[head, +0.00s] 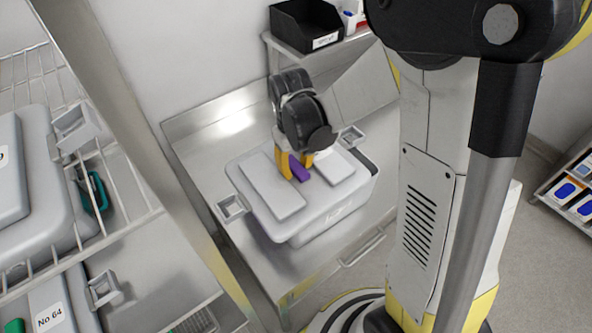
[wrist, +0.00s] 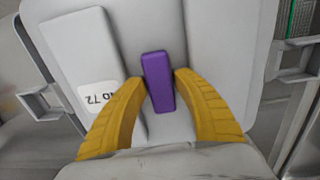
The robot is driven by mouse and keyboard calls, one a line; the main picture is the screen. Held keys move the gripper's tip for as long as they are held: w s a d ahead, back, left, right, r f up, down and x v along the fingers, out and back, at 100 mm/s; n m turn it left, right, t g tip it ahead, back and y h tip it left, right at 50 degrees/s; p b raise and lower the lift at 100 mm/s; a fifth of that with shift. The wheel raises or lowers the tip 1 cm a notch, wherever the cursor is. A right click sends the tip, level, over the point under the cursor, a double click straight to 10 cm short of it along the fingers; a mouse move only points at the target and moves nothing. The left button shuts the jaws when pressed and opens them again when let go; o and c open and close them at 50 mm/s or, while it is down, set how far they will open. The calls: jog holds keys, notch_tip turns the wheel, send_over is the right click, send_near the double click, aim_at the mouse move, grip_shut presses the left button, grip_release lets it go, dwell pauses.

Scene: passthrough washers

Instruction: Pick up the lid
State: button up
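The lid (head: 273,196) is light grey and sits on a grey box (head: 322,227) on the steel table. A purple handle (head: 299,170) stands in the middle of the lid, between two raised panels. My gripper (head: 296,164) is over the lid with its yellow fingers on either side of the handle. In the wrist view, the handle (wrist: 158,82) is between the fingertips (wrist: 158,80), which are close to its sides. I cannot tell whether they touch it. A label reading "No 72" shows on the lid (wrist: 75,50) in the wrist view.
The steel table (head: 205,137) has bare room around the box. A wire rack (head: 130,190) with grey lidded boxes stands at the left, behind a steel post (head: 150,140). A black bin (head: 305,25) sits on a shelf at the back. Blue-marked items stand at the right.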

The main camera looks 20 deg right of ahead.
aim_at(297, 166)
grip_shut()
jog(key=shift+r, duration=0.1)
jog(key=shift+r, duration=0.45)
notch_tip(297, 166, up, 3)
jog(key=shift+r+p, duration=0.2)
jog(key=shift+p, duration=0.4)
jog(key=s+d+r, duration=0.2)
jog(key=d+r, duration=0.1)
jog(key=d, duration=0.2)
jog(key=s+d+r+p, duration=0.1)
jog(key=s+d+r, duration=0.1)
jog(key=d, duration=0.4)
jog(key=shift+s+r+p, duration=0.15)
jog(key=shift+r+p, duration=0.15)
jog(key=shift+r, duration=0.5)
jog(key=shift+r, duration=0.1)
